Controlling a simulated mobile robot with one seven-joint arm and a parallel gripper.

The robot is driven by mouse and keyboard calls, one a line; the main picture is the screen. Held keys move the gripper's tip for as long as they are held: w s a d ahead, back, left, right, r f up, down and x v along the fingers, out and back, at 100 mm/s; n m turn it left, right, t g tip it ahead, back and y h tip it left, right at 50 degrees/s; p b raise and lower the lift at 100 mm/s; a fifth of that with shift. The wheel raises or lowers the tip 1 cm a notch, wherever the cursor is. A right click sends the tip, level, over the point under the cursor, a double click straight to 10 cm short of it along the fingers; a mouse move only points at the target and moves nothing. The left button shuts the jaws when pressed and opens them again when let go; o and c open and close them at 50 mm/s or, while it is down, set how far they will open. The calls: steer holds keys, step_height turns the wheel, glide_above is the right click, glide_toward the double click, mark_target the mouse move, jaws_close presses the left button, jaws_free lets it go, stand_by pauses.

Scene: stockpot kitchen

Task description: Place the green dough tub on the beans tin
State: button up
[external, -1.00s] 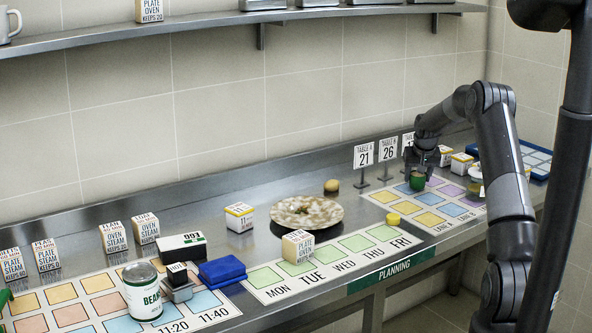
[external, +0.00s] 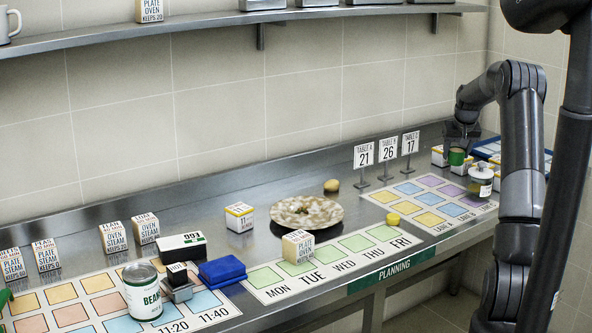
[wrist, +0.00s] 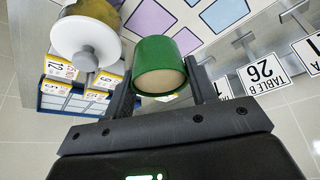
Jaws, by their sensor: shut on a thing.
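The green dough tub (external: 457,157) is held in my gripper (external: 460,146) at the right end of the counter, above its surface. In the wrist view the tub (wrist: 165,52) sits between the two fingers, its pale round end facing the camera. The beans tin (external: 143,293) stands upright at the front left of the counter, on the coloured grid by the 11:20 label. Its top is bare. My gripper is far to the right of the tin.
A lidded jar (external: 480,181) stands just right of the tub. Sign stands (external: 388,152), a speckled plate (external: 307,212), a yellow-white box (external: 239,217), a stamp (external: 178,283) and a blue block (external: 222,270) lie between tub and tin. A shelf (external: 220,21) runs above.

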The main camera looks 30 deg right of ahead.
steer(key=w+a+r+n+y, duration=0.1)
steer(key=w+a+r+n, duration=0.3)
steer(key=a, duration=1.2)
steer(key=w+a+n+y, duration=0.2)
steer(key=w+a, duration=0.4)
steer(key=a, duration=1.1)
steer(key=w+a+r+n+y, duration=0.15)
steer(key=w+a+n, duration=0.3)
steer(key=a, duration=1.15)
steer(key=s+a+r+n, duration=0.2)
steer(key=a, duration=0.9)
steer(key=s+a+r+n, duration=0.1)
steer(key=s+a, duration=0.2)
steer(key=a, duration=0.8)
steer(key=n+g+y, duration=0.1)
steer(key=n+y, duration=0.1)
steer(key=n, duration=0.2)
glide_above(130, 271)
steer(key=s+d, duration=0.1)
steer(key=d, duration=0.2)
steer(key=f, duration=0.3)
steer(key=shift+a+f, duration=0.25)
steer(key=shift+f, duration=0.15)
steer(key=shift+s+a+f, duration=0.1)
steer(key=shift+a+f, duration=0.15)
steer(key=shift+a, duration=0.15)
steer(key=shift+f, duration=1.95)
steer(key=shift+f, duration=0.15)
